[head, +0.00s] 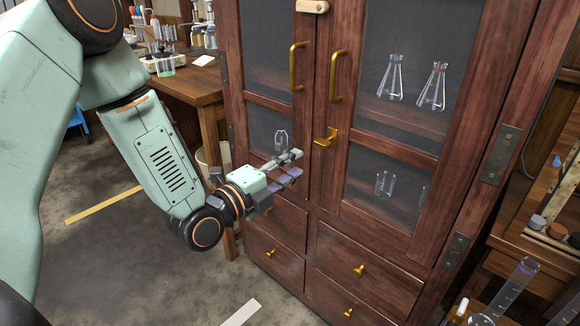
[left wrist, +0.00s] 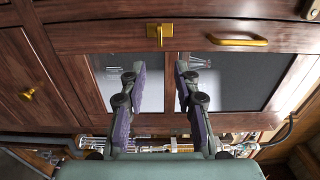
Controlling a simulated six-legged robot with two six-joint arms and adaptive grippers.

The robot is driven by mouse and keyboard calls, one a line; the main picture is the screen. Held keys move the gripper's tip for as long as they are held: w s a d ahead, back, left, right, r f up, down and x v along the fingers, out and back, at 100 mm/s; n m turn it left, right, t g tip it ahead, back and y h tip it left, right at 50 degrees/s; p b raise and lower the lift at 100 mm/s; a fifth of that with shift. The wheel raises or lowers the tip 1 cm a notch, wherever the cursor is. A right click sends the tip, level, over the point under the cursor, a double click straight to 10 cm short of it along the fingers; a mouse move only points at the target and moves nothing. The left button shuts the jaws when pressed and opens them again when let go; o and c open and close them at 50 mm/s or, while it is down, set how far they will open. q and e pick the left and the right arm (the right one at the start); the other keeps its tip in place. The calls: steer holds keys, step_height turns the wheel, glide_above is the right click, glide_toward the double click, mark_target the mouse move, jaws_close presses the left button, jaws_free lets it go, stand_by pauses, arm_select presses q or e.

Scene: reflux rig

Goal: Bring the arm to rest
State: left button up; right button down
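My left arm comes in from the left in the head view, green with dark joints. Its gripper (head: 294,164) is in front of the left door of a dark red wooden cabinet (head: 331,192). In the left wrist view the two purple-padded fingers of the left gripper (left wrist: 160,70) stand apart with nothing between them, so it is open and empty. The cabinet doors look closed, and the brass latch (head: 325,137) is to the right of the gripper. The latch also shows ahead of the fingers in the left wrist view (left wrist: 158,31). My right gripper is not in view.
Glass flasks (head: 432,88) stand behind the cabinet's glass. Brass handles (head: 338,77) and drawer knobs (head: 359,270) stick out in front. A wooden bench (head: 187,90) with glassware is at the back left. Measuring cylinders (head: 517,278) stand at the lower right. The floor at lower left is largely clear.

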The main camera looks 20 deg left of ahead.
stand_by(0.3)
arm_select(q)
steer(key=s+f+n+g+y, duration=0.2)
steer(key=s+f+n+g, duration=0.25)
steer(key=f+n, duration=0.45)
steer(key=s+f+n+g+y, duration=0.2)
steer(key=s+f+n+g, duration=0.2)
steer(key=s+f+n, duration=0.35)
steer(key=s+f+n+g+y, duration=0.1)
steer(key=s+f+n+g, duration=0.2)
steer(key=s, duration=0.9)
steer(key=s+f+n+g+y+p, duration=0.1)
steer(key=s+f+n+g, duration=0.2)
steer(key=s+f, duration=0.6)
steer(key=s+g, duration=0.2)
steer(key=s, duration=0.1)
steer(key=shift+s+a+f, duration=0.2)
steer(key=shift+a, duration=0.2)
steer(key=shift+g, duration=0.25)
